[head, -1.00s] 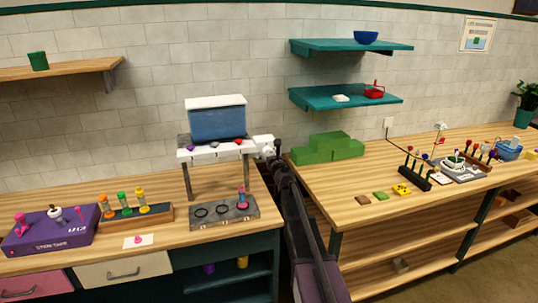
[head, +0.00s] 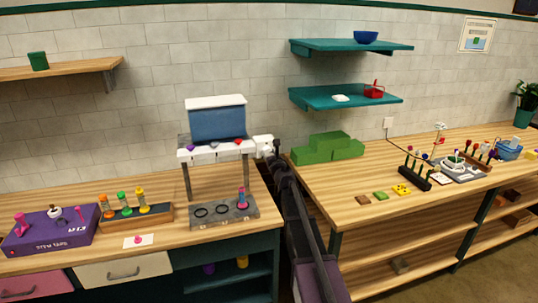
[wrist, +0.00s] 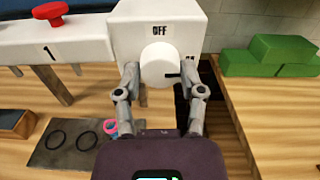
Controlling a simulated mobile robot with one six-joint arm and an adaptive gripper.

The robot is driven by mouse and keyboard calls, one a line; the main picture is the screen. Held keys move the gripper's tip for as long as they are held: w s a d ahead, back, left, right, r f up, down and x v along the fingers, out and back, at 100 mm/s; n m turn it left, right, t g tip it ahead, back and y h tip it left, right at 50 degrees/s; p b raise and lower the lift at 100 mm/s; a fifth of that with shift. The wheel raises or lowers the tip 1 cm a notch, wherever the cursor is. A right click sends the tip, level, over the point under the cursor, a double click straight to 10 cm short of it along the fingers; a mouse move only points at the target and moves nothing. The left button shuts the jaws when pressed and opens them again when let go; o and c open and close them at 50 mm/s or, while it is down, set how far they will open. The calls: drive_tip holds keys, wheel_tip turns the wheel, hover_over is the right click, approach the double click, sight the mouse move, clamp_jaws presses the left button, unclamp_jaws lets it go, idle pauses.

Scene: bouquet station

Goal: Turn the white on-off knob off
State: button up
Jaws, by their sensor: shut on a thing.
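The white on-off knob (wrist: 158,64) sits on the front of a white box (wrist: 150,20) at the right end of the white dispenser bar. The word OFF is printed above the knob. A second label to its right is mostly hidden by my finger. A short dark mark at the knob's right edge points right, towards that label. My gripper (wrist: 160,74) has one finger on each side of the knob and is shut on it. In the head view the white box (head: 262,142) shows, with my gripper (head: 270,152) at its right side, hiding the knob.
A dark tray (head: 225,211) with rings stands below on the bench. Green blocks (head: 328,148) sit on the right-hand bench. A gap separates the two benches under my arm.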

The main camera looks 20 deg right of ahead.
drive_tip(key=n, duration=0.3)
drive_tip(key=shift+w+n, duration=0.1)
drive_tip(key=shift+n, duration=0.3)
drive_tip(key=n, duration=0.4)
drive_tip(key=shift+n, duration=0.3)
drive_tip(key=n, duration=0.4)
drive_tip(key=shift+n, duration=0.3)
drive_tip(key=n, duration=0.4)
drive_tip(key=shift+n, duration=0.3)
drive_tip(key=o, duration=1.2)
drive_tip(key=shift+c, duration=0.2)
drive_tip(key=shift+s, duration=0.2)
